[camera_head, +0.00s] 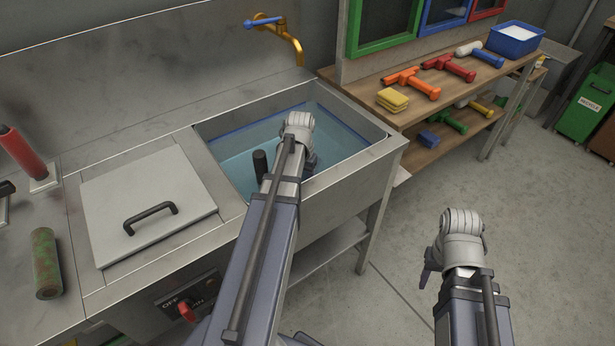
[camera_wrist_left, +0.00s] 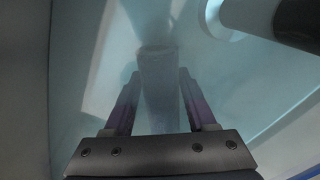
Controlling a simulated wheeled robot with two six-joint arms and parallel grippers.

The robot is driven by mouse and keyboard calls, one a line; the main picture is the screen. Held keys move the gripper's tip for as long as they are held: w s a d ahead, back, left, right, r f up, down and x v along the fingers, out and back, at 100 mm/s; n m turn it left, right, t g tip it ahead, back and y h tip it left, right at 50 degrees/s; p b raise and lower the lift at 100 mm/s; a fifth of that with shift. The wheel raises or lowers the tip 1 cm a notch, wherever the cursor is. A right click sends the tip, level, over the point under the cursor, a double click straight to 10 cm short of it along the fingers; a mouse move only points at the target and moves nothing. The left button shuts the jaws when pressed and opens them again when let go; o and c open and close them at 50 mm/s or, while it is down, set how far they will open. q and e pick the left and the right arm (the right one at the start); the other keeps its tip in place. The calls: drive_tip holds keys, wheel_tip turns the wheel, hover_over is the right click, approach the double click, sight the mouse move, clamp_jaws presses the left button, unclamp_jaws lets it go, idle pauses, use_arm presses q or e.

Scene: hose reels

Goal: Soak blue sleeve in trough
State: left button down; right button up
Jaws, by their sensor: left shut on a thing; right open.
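The steel trough (camera_head: 345,170) holds blue-tinted water (camera_head: 235,150). My left arm reaches over the trough, and its gripper is down inside, largely hidden behind the wrist in the head view. In the left wrist view my left gripper (camera_wrist_left: 158,100) is shut on a long, dull grey-blue thing (camera_wrist_left: 160,80), which I take to be the blue sleeve. It is hazy there, seemingly under water, and its far end is unclear. My right gripper (camera_head: 430,264) is open and empty over the floor, right of the trough.
A dark upright pipe (camera_head: 260,165) stands in the trough beside my left wrist; a tap (camera_head: 283,35) is behind. A lid with a handle (camera_head: 150,200) lies left. The bench (camera_head: 425,103) at right holds coloured T-shaped tools, yellow sponges (camera_head: 392,99) and a blue tub (camera_head: 515,38).

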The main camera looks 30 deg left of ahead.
use_arm(q)
drive_tip(key=shift+s, duration=0.15)
idle(0.5)
drive_tip(key=shift+s+a, duration=0.15)
drive_tip(key=shift+w, duration=0.25)
idle(0.4)
drive_tip(key=shift+w+d, duration=0.15)
drive_tip(key=shift+d, duration=0.05)
drive_tip(key=shift+s+a, duration=0.2)
drive_tip(key=shift+s, duration=0.2)
idle(0.6)
wheel_tip(320, 180, up, 20)
drive_tip(key=p, duration=2)
